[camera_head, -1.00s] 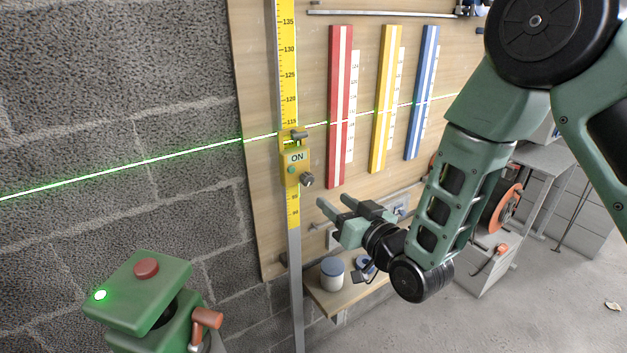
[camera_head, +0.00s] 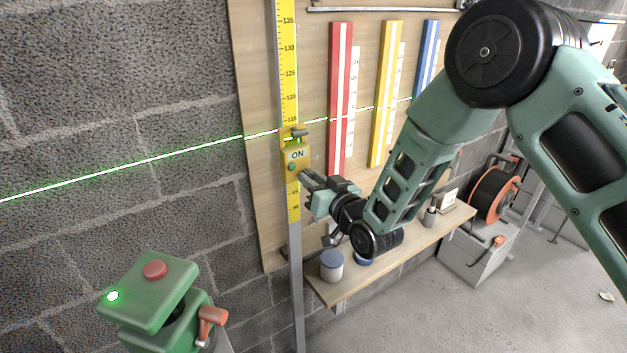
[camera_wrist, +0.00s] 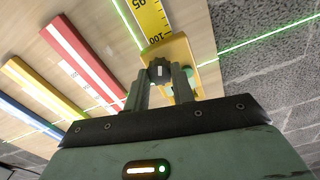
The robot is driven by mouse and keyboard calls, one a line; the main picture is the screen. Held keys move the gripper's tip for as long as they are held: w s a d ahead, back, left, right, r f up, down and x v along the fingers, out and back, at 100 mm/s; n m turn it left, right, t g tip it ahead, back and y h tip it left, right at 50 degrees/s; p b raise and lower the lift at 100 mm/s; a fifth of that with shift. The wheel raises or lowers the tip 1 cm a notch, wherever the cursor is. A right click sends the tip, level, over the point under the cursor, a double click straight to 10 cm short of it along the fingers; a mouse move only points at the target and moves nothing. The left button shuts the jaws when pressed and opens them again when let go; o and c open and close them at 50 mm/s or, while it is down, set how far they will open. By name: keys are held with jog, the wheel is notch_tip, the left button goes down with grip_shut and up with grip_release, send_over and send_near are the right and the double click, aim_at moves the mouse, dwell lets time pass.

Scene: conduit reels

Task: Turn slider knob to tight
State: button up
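The yellow slider (camera_head: 297,153) sits on the upright yellow-scaled rail, with an ON label, a green button and a dark lever at its top. Its dark round knob (camera_wrist: 160,70) shows in the wrist view just at my fingertips; my gripper hides it in the head view. My gripper (camera_head: 305,183) reaches the slider from the right. In the wrist view, its two fingers (camera_wrist: 161,80) stand apart, one on each side of the knob. Firm contact with the knob cannot be made out.
Red (camera_head: 341,95), yellow (camera_head: 386,95) and blue (camera_head: 425,60) scale strips hang on the board to the right. A shelf (camera_head: 345,290) with a blue-lidded jar (camera_head: 331,266) is below my gripper. A green laser device (camera_head: 150,295) stands at front left.

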jog(key=c, duration=0.4)
jog(key=shift+f+b, duration=0.1)
jog(key=shift+b, duration=0.2)
jog(key=shift+m+b, duration=7.35)
jog(key=shift+m, duration=7.65)
